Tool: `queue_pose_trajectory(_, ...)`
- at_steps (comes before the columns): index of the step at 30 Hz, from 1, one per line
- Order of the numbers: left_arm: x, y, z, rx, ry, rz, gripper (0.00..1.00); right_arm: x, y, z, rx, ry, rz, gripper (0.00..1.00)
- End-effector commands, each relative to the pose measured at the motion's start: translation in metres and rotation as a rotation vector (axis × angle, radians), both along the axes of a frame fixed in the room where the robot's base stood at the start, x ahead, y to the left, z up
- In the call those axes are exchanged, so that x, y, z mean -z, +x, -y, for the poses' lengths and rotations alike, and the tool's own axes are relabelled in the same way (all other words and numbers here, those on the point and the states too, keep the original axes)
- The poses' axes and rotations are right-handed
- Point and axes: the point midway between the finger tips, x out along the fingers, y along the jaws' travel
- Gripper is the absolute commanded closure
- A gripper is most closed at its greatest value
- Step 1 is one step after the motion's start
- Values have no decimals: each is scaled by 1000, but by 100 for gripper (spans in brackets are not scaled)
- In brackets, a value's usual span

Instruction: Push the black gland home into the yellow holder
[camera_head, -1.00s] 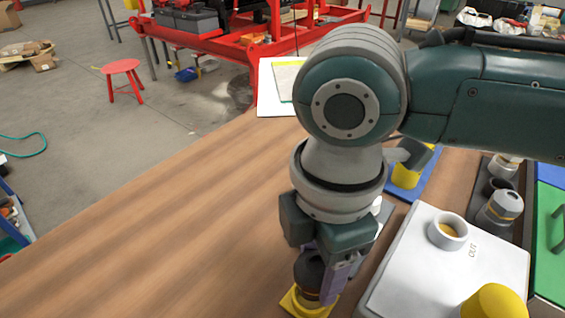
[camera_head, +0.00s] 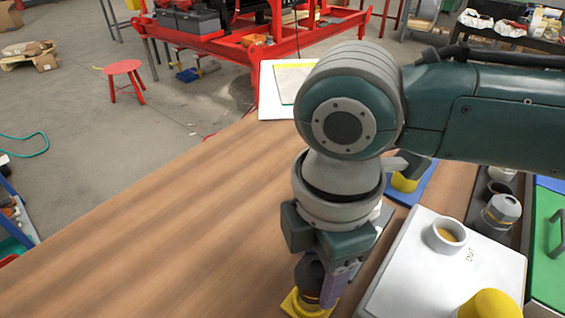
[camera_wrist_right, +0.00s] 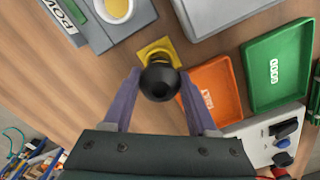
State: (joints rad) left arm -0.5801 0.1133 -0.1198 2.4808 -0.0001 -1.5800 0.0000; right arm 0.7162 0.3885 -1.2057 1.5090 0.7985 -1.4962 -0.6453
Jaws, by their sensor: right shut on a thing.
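The black gland (camera_head: 311,272) is a dark rounded piece with a brownish band low on it. It stands over the yellow holder (camera_head: 292,305), a square yellow base on the wooden table at the bottom of the head view. My right gripper (camera_head: 326,286) points down and is shut on the gland. In the right wrist view the gland's round black top (camera_wrist_right: 160,80) sits between the two purple fingers, with the yellow holder (camera_wrist_right: 157,48) partly hidden behind it. How deep the gland sits in the holder cannot be told. My left gripper is not in view.
A white block marked OUT (camera_head: 425,280) with a round cup lies close right of the gripper. A green tray (camera_wrist_right: 280,65) and an orange tray (camera_wrist_right: 213,90) lie near the holder in the wrist view. The table's left part is bare.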

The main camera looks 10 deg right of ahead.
Motion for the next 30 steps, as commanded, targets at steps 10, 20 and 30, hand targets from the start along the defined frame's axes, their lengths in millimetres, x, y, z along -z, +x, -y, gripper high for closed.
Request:
queue_pose_trajectory(10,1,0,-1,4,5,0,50,1,0,0,-1,0,1,100)
queue_pose_trajectory(20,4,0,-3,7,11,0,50,7,0,0,-1,0,0,100)
queue_pose_trajectory(30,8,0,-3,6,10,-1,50,14,0,0,0,-1,0,100)
